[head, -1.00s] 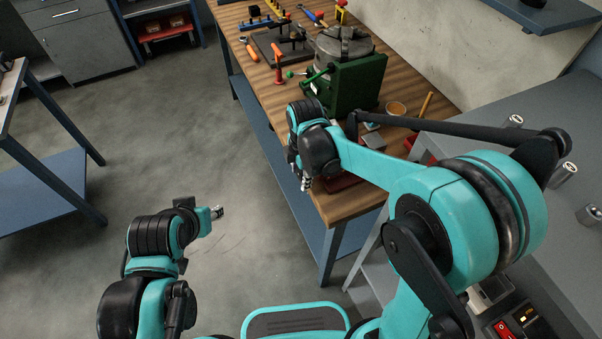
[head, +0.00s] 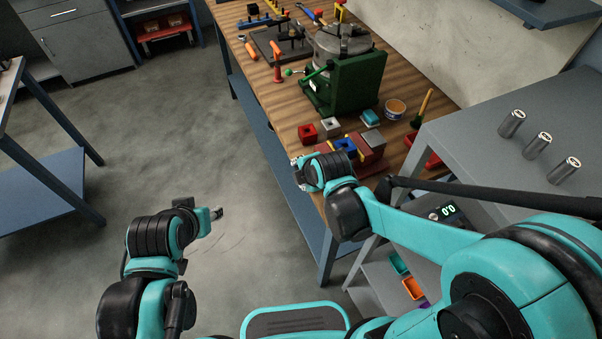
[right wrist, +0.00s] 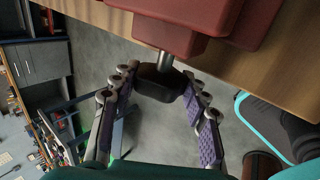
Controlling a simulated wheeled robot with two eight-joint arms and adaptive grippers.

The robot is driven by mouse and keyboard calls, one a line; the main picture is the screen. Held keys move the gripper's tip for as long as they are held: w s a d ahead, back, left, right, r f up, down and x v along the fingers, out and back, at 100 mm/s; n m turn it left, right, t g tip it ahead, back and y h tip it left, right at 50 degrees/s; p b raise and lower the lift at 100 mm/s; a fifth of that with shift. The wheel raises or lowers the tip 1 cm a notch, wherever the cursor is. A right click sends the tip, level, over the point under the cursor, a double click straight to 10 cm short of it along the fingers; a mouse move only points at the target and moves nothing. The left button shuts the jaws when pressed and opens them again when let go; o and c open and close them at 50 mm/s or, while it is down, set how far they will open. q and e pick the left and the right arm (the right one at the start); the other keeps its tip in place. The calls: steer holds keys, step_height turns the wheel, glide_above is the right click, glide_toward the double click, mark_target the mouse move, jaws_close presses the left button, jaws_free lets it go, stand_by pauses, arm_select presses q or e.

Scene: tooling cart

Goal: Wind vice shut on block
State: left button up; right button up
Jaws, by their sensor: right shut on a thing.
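The red vice (head: 372,155) sits near the front end of the wooden bench, with a blue block (head: 345,145) between its jaws. Whether both jaws touch the block is too small to tell. In the right wrist view the red vice body (right wrist: 215,25) is at the top, and a silver shaft leads from it to a black knob (right wrist: 160,83). My right gripper (right wrist: 160,80) is shut on this knob, with a purple-padded finger on each side. In the head view my right gripper (head: 300,168) is partly hidden by its wrist. My left gripper (head: 216,213) hangs over the floor, away from the bench; its fingers are unclear.
A red block (head: 308,133), a grey block (head: 330,127) and a teal box (head: 370,118) stand behind the vice. A green machine (head: 350,80) stands farther back. A brush (head: 424,105) and a tub (head: 395,108) are to the right. A grey cart (head: 480,140) carries metal cylinders.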

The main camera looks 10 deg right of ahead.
stand_by(0.3)
steer(key=o, duration=1.2)
steer(key=shift+s, duration=0.1)
steer(key=v, duration=1.2)
steer(key=shift+f, duration=0.1)
